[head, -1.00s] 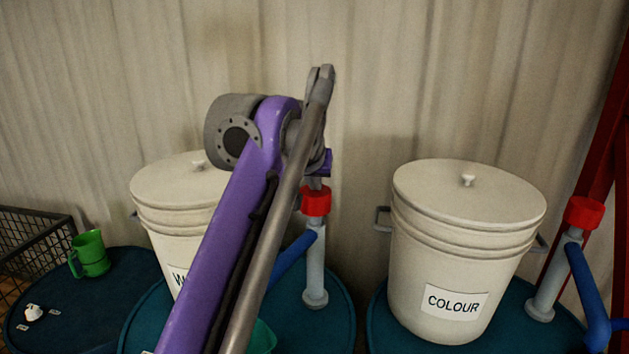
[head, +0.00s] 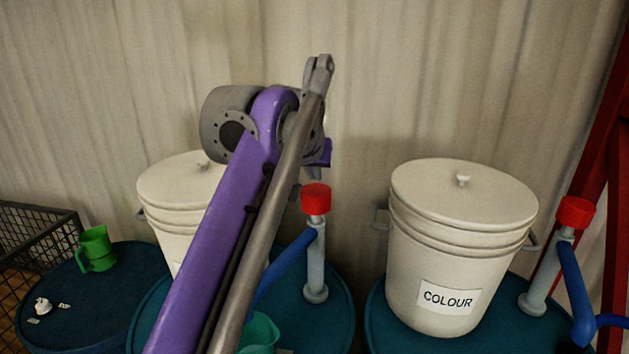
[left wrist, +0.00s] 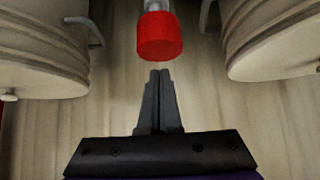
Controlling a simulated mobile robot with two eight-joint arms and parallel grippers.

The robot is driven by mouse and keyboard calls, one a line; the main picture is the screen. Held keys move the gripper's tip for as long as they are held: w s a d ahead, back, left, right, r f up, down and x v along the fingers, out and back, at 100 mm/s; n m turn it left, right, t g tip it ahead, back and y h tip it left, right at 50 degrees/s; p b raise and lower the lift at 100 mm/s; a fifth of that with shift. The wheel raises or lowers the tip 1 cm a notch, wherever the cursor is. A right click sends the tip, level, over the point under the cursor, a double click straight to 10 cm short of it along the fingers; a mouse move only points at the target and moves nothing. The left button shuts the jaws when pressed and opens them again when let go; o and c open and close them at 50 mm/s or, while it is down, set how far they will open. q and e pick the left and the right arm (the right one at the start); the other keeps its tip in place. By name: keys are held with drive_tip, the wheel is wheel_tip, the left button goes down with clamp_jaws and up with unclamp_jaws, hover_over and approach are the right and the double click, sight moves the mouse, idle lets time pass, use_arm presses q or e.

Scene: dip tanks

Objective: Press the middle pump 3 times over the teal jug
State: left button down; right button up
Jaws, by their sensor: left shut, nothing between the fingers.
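The middle pump has a red cap (head: 316,199) on an upright grey column (head: 315,265), with a blue spout (head: 285,266) running down to the left. The teal jug (head: 262,330) stands by the spout's lower end, partly hidden by my left arm. In the left wrist view the red cap (left wrist: 160,37) is just beyond my left gripper (left wrist: 160,77), whose fingers are shut and empty. A gap shows between fingertips and cap. In the head view the fingers are mostly hidden behind my arm, and the cap's top is clear. My right gripper is not in view.
A white lidded bucket (head: 170,183) is behind my arm; one labelled COLOUR (head: 436,255) stands right of the middle pump. Another red-capped pump (head: 574,212) is at far right. A green jug (head: 96,249) sits on the left drum, near a wire basket (head: 35,235).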

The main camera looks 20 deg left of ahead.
use_arm(q)
drive_tip(key=v, duration=0.7)
drive_tip(key=shift+s, duration=0.25)
drive_tip(key=shift+s+d, duration=0.1)
drive_tip(key=shift+s, duration=0.05)
idle(0.4)
